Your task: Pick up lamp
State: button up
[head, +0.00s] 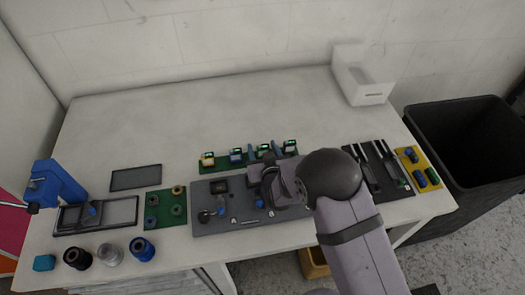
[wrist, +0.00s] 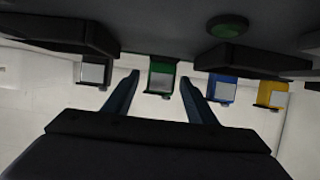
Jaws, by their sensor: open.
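Several small lamp-like devices stand in a row on a green strip at the back of the work area. A yellow one (head: 208,159), a blue one (head: 237,155), a green one (head: 265,151) and a dark one (head: 290,146) show in the head view. In the wrist view the green one (wrist: 161,78) appears between the open fingers of my gripper (wrist: 159,76), with a gap on both sides. The dark one (wrist: 93,72), blue one (wrist: 222,88) and yellow one (wrist: 271,94) flank it. Which is the named lamp I cannot tell. In the head view my arm partly covers the grey mat.
A grey mat (head: 235,220) with small parts lies in front of the row. A black tool tray (head: 396,180) and yellow tray (head: 406,158) are at right. A white bin (head: 366,95) stands at the back right.

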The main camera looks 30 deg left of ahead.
jog(key=c, duration=1.2)
jog(key=shift+r, duration=0.1)
